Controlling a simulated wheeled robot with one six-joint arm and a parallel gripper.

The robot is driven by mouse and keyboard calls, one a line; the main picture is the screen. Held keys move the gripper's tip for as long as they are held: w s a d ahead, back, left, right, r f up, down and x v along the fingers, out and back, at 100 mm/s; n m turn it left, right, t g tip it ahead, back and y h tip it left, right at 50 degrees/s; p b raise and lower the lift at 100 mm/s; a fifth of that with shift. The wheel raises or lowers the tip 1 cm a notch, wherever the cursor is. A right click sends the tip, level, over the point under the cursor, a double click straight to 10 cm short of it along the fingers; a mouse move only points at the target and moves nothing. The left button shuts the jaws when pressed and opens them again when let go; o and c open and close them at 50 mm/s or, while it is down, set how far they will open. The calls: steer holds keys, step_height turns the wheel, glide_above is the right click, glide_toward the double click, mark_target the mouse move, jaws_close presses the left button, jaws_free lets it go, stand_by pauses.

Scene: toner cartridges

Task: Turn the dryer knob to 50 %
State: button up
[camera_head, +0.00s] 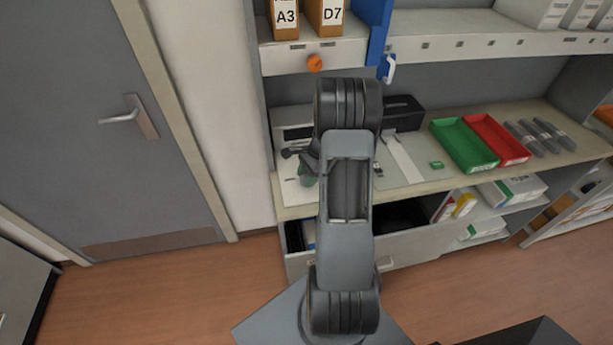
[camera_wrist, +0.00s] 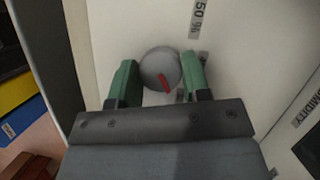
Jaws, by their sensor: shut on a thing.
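The dryer knob (camera_wrist: 158,66) is a round grey knob with a red pointer mark, in the wrist view on a pale panel. The green fingers of my gripper (camera_wrist: 160,82) stand on both sides of the knob and are shut on it. The red mark points down and slightly right in this view. A "50 %" label (camera_wrist: 197,15) sits above and to the right of the knob. Another label behind the right finger is mostly hidden. In the head view my gripper (camera_head: 307,172) is low behind my arm, and the knob is hidden there.
A green tray (camera_head: 463,143) and a red tray (camera_head: 497,138) stand on the shelf to the right, beside several grey cylinders. An orange knob (camera_head: 315,63) and a blue upright (camera_head: 378,35) are above. A drawer below (camera_head: 420,252) is partly open.

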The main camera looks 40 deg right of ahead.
steer(key=n+g, duration=0.1)
steer(key=n, duration=0.2)
steer(key=n+g+b, duration=0.1)
steer(key=n, duration=0.3)
steer(key=shift+w+g+h, duration=0.15)
steer(key=shift+g+h, duration=0.15)
steer(key=n+g+b, duration=0.1)
steer(key=n, duration=0.2)
steer(key=shift+n+h, duration=0.3)
steer(key=shift+h, duration=0.1)
steer(key=n+g+h, duration=0.1)
steer(key=n, duration=0.2)
steer(key=shift+a+n+b, duration=0.1)
steer(key=shift+n+b, duration=0.2)
steer(key=shift+b, duration=0.05)
steer(key=n+h, duration=0.1)
steer(key=n, duration=0.3)
steer(key=shift+w+n+g+h, duration=0.1)
steer(key=shift+n+g+h, duration=0.2)
steer(key=shift+h, duration=0.1)
steer(key=n+h, duration=0.1)
steer(key=n, duration=0.1)
steer(key=n+b, duration=0.1)
steer(key=n, duration=0.1)
steer(key=shift+a+n+h, duration=0.1)
steer(key=shift+n+h, duration=0.3)
